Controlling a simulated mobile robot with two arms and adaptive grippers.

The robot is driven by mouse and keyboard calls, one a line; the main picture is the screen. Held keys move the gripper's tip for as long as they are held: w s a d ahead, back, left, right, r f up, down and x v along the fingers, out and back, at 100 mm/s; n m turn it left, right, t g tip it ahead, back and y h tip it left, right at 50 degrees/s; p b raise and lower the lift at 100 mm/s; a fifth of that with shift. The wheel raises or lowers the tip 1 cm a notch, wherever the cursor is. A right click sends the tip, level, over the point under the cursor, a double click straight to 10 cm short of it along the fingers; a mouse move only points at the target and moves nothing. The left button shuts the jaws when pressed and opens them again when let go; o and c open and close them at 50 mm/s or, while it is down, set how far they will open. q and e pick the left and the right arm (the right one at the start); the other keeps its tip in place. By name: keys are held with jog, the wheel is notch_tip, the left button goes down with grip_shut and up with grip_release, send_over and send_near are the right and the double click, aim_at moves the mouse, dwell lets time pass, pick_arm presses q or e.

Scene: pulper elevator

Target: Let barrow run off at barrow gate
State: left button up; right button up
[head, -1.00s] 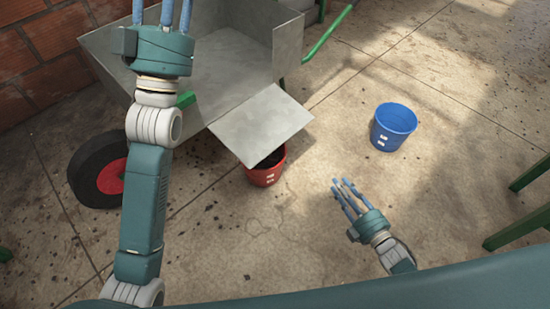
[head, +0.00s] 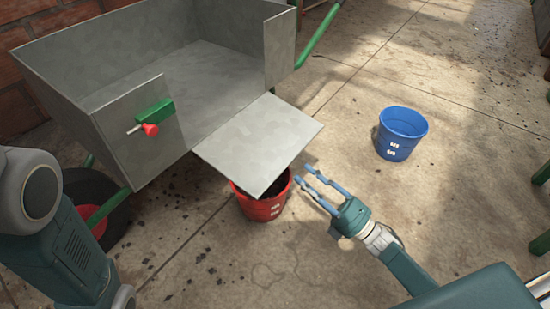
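The barrow (head: 200,75) is a grey metal tray that looks empty inside. Its gate flap (head: 258,145) hangs outward and slopes down over a red bucket (head: 264,207). The bucket stands on the floor, partly hidden by the flap, with dark matter inside. A green latch with a red knob (head: 151,129) sits on the front panel left of the opening. My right gripper (head: 304,176) is open and empty, just right of the flap and bucket, with no clear contact. My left arm shows at the lower left; its gripper is out of view.
A blue bucket (head: 402,134) stands on the concrete floor to the right. The barrow's wheel (head: 95,205) is at the left, partly behind my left arm. Green legs (head: 541,244) stand at the right edge. The floor between the buckets is mostly clear.

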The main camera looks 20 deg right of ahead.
aim_at(281, 158)
jog(key=b+x, duration=0.2)
jog(key=x, duration=0.7)
jog(key=shift+r+b, duration=0.1)
jog(key=shift+b, duration=0.2)
grip_shut()
